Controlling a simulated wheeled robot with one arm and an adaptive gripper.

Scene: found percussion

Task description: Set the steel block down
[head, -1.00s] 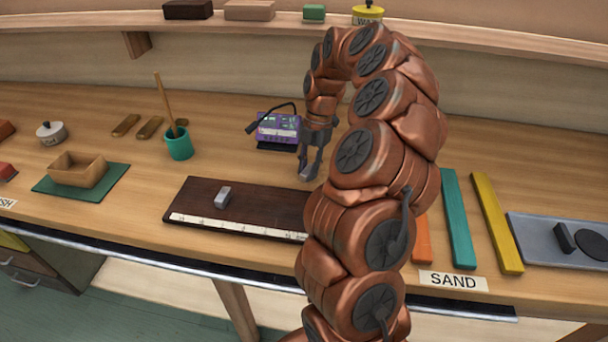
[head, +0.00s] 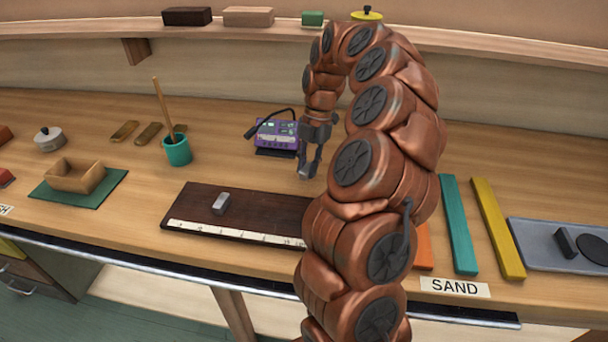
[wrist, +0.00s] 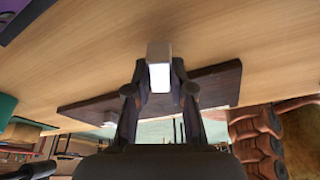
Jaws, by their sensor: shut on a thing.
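My gripper (head: 308,168) points down over the bench, behind the dark board and right of the purple device. Its fingers also show in the wrist view (wrist: 160,88), closed on both sides of a pale silver-grey block, the steel block (wrist: 159,66). In the head view the held block is small and partly covered by the fingers. I cannot tell whether it touches the bench top. A second grey metal block (head: 221,203) lies on the dark board (head: 265,213), which has a white marked strip along its front edge.
The purple device (head: 277,135) with a black cable stands left of my gripper. A teal cup (head: 177,151) with a stick stands further left. Teal (head: 458,225) and yellow (head: 497,228) bars and a grey tray (head: 530,232) lie right. Bare bench lies behind the board.

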